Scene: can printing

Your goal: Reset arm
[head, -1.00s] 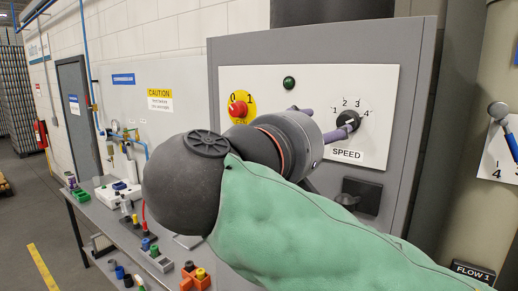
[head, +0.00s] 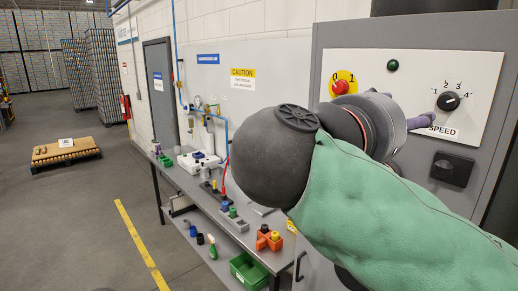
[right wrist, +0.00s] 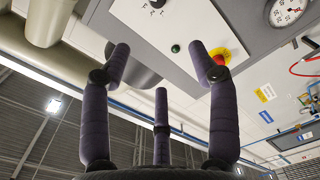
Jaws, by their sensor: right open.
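My right gripper (head: 408,108) is in front of the grey control panel (head: 400,40). Its purple fingers are spread and empty, as the right wrist view also shows (right wrist: 163,72). The black SPEED knob (head: 448,101), with a numbered scale, stands clear to the right of the fingers in the head view. My left gripper is not in view.
A workbench (head: 205,205) with coloured parts runs along the wall to the left. A pallet (head: 66,150) stands on the floor at far left. The floor there is open.

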